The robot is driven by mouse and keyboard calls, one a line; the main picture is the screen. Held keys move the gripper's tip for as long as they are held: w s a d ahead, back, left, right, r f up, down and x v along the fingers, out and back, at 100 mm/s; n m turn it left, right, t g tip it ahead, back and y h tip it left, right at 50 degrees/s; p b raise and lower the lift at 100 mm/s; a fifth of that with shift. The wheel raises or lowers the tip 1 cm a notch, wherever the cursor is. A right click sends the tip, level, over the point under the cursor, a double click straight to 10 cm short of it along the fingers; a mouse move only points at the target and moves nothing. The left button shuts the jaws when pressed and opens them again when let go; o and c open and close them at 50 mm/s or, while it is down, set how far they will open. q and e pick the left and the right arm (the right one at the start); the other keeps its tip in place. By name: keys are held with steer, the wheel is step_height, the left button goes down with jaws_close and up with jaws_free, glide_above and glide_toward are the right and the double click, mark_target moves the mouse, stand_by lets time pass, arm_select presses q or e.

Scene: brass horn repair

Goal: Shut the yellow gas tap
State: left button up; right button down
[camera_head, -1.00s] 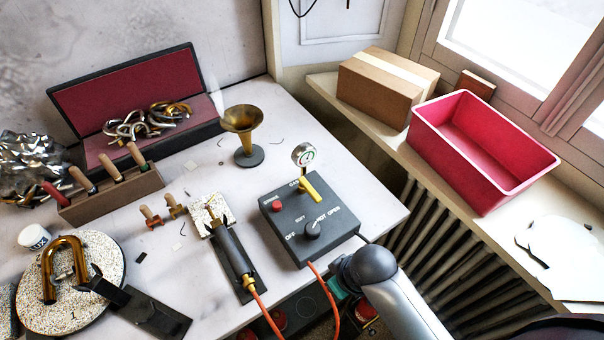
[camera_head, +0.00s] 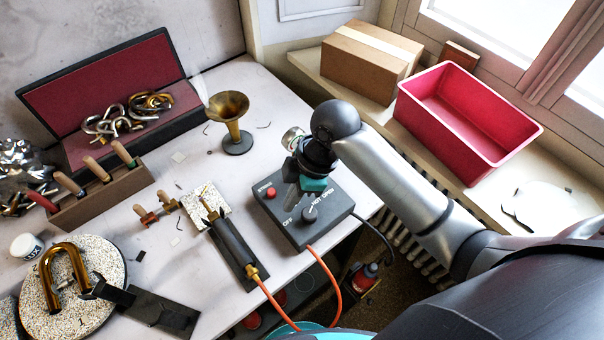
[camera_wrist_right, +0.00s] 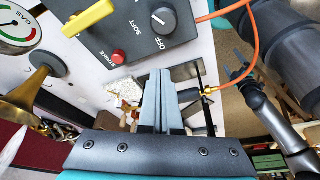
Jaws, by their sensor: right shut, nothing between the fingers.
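The yellow gas tap (camera_wrist_right: 90,17) is a flat yellow lever at the dark control box, seen at the top left of the right wrist view. It lies slantwise between the gas gauge (camera_wrist_right: 18,28) and the box's knob (camera_wrist_right: 163,18). In the head view my right wrist hides the tap. The control box (camera_head: 303,238) sits near the table's right edge. My right gripper (camera_head: 290,195) is over the box, shut and empty; its closed fingers (camera_wrist_right: 160,85) are apart from the lever in the wrist view. A dark gripper, apparently my left (camera_wrist_right: 238,73), shows small at the right there.
A red button (camera_head: 270,192) is on the box. An orange hose (camera_head: 325,272) runs from it. A black torch (camera_head: 233,248) lies left of it, and a brass bell (camera_head: 230,108) stands behind. A red bin (camera_head: 480,150) and cardboard box (camera_head: 365,70) occupy the sill.

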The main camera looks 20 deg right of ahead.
steer(key=w+d+r+n+g, duration=0.1)
steer(key=w+d+r+n, duration=0.3)
steer(key=w+r+n, duration=0.1)
steer(key=shift+w+r+n+g, duration=0.4)
steer(key=shift+w+n, duration=0.1)
steer(key=shift+w, duration=0.15)
steer(key=shift+a, duration=0.1)
steer(key=x, duration=1)
steer(key=shift+s+f+b, duration=0.1)
steer(key=shift+s+b, duration=0.05)
steer(key=shift+b, duration=0.2)
steer(key=shift+w+d, duration=0.25)
steer(key=shift+d, duration=0.4)
steer(key=shift+w+d, duration=0.25)
steer(key=shift+d, duration=0.4)
steer(key=shift+w+d, duration=0.25)
steer(key=shift+d, duration=0.4)
